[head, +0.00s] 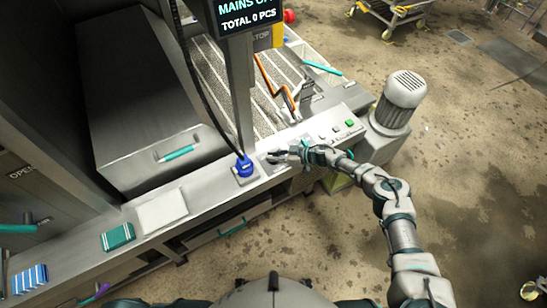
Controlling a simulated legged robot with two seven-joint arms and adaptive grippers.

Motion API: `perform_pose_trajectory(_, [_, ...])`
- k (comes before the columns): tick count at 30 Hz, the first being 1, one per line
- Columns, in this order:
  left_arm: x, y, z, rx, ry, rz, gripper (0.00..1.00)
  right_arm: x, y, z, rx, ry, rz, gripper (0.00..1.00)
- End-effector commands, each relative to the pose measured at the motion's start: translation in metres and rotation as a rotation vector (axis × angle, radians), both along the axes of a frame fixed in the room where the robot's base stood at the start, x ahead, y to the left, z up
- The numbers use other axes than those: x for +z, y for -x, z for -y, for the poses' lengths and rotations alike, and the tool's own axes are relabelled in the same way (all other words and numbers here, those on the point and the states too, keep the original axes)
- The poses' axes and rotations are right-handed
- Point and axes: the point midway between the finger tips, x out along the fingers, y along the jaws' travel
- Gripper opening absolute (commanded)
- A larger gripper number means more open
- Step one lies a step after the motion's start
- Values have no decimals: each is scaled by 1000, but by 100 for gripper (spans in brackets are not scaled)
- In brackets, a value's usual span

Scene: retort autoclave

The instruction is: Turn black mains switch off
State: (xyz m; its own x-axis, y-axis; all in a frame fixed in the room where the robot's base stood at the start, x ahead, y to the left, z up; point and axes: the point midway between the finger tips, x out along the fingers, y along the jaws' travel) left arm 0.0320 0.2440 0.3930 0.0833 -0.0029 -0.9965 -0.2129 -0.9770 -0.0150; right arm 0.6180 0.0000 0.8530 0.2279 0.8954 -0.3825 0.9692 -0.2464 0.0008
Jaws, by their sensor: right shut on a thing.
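My right gripper (277,157) reaches in from the right over the front control panel. Its fingers are shut on the black mains switch (271,160), which they mostly cover, so its exact angle is hard to see. The display (247,12) above the panel reads "MAINS O…", with the end of the word hard to read, and "TOTAL 0 PCS". My left gripper is not in view.
A blue plug-like knob (244,166) sits just left of the gripper. Green and pale buttons (349,122) are to its right, before a grey motor (402,95). A white cloth (162,211) and folded teal cloth (117,237) lie left along the ledge.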

Motion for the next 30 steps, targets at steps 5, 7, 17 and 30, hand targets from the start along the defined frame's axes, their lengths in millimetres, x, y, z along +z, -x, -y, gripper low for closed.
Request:
perform_pose_trajectory(5, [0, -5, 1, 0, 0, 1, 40, -5, 1, 3, -1, 10, -1, 0])
perform_pose_trajectory(7, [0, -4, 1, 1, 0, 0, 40, -5, 1, 3, -1, 10, -1, 0])
perform_pose_trajectory(17, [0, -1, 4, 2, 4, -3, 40, -5, 2, 2, 1, 9, -2, 40])
perform_pose_trajectory(30, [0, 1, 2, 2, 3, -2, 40, 4, 4, 16, -1, 4, 0, 40])
